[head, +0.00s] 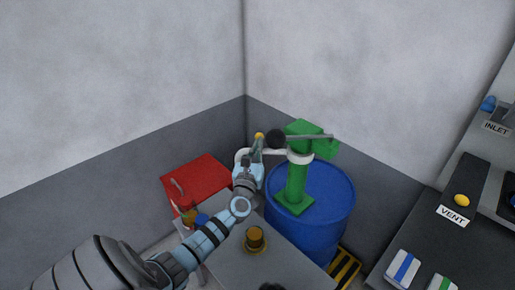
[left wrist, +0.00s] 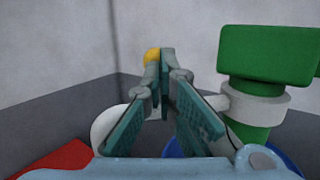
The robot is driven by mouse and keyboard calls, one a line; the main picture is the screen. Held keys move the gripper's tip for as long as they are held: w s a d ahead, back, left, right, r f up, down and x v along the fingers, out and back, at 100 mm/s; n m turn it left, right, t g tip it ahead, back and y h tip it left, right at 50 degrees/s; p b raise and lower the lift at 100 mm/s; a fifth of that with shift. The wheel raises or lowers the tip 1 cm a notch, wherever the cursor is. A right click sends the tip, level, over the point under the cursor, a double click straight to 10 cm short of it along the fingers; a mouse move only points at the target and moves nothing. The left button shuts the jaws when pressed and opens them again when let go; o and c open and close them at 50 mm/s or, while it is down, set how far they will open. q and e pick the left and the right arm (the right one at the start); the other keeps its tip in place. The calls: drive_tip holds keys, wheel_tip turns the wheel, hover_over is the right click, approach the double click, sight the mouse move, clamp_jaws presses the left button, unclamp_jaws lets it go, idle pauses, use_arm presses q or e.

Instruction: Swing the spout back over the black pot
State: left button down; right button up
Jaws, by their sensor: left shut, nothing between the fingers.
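The white spout (head: 286,153) comes out of a white collar on the green pump (head: 296,182) and bends down at its left end. In the left wrist view the spout (left wrist: 107,126) curves behind my fingers. A yellow knob (head: 259,135) shows at my fingertips, and also just behind them in the left wrist view (left wrist: 152,55). My left gripper (head: 257,146) is shut and empty beside the spout's bent end; I cannot tell whether it touches. I cannot make out a black pot.
The pump stands on a blue drum (head: 318,222); its lever ends in a black ball (head: 276,139). A red box (head: 198,178) is at the left. A grey table (head: 285,262) bears a brown-gold cylinder (head: 256,239). A dark counter (head: 421,244) is at the right. Walls close the back.

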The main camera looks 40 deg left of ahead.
use_arm(q)
drive_tip(key=shift+m+t+h, duration=0.4)
drive_tip(key=shift+m+h, duration=0.1)
drive_tip(key=shift+h, duration=0.3)
drive_tip(key=a+b, duration=0.1)
drive_tip(key=w+a+b, duration=0.1)
drive_tip(key=b, duration=0.1)
drive_tip(key=w+a+b, duration=0.1)
drive_tip(key=shift+w+f+b, duration=0.25)
drive_tip(key=shift+b, duration=0.15)
drive_tip(key=shift+w+a+r, duration=0.1)
drive_tip(key=shift+w+a, duration=0.05)
drive_tip(key=shift+a, duration=0.05)
drive_tip(key=shift+d+r, duration=0.1)
drive_tip(key=shift+r, duration=0.1)
